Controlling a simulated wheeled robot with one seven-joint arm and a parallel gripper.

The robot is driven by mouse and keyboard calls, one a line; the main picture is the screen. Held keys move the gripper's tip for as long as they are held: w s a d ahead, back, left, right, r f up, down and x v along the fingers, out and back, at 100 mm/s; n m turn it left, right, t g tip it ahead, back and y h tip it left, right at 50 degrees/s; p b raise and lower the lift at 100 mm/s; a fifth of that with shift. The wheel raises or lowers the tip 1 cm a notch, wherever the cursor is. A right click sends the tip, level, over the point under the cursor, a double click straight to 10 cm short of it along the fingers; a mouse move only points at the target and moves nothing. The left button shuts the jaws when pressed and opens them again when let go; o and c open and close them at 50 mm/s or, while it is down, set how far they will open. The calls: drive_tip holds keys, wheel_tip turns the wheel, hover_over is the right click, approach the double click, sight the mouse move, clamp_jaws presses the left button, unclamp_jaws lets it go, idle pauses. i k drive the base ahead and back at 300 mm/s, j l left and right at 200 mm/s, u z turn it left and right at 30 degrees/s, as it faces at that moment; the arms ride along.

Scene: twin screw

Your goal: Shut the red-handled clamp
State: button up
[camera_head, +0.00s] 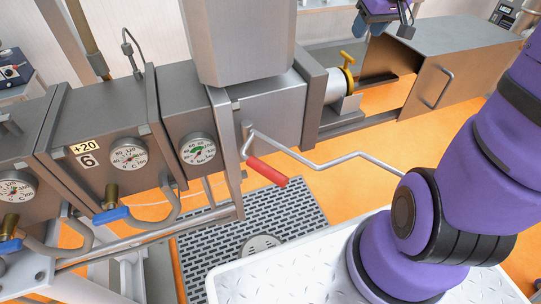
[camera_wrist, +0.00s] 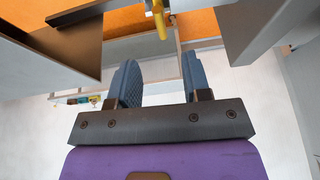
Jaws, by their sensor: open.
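The clamp's red handle (camera_head: 266,171) is in the head view, on a bent metal lever beside the grey machine housing. It slopes down to the right. A thin bent rod runs from near it to the right and passes behind my arm. My gripper (camera_head: 406,22) is only partly in the head view, at the top edge, far up and right of the red handle and apart from it. In the wrist view my gripper (camera_wrist: 159,65) has its two blue-grey fingers apart with nothing between them. The red handle does not show in the wrist view.
A yellow valve-like part (camera_head: 347,62) sits on the white cylinder; a yellow piece also shows ahead of my fingers (camera_wrist: 160,22). A grey box with a handle (camera_head: 435,85) stands at right. Dial gauges (camera_head: 128,155) and blue-handled valves (camera_head: 112,215) line the left.

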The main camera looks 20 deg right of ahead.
sight(280, 179)
drive_tip(key=k+l, duration=0.15)
drive_tip(key=k, duration=0.3)
drive_tip(key=k+l, duration=0.15)
drive_tip(key=k, duration=0.25)
drive_tip(key=l+u, duration=0.05)
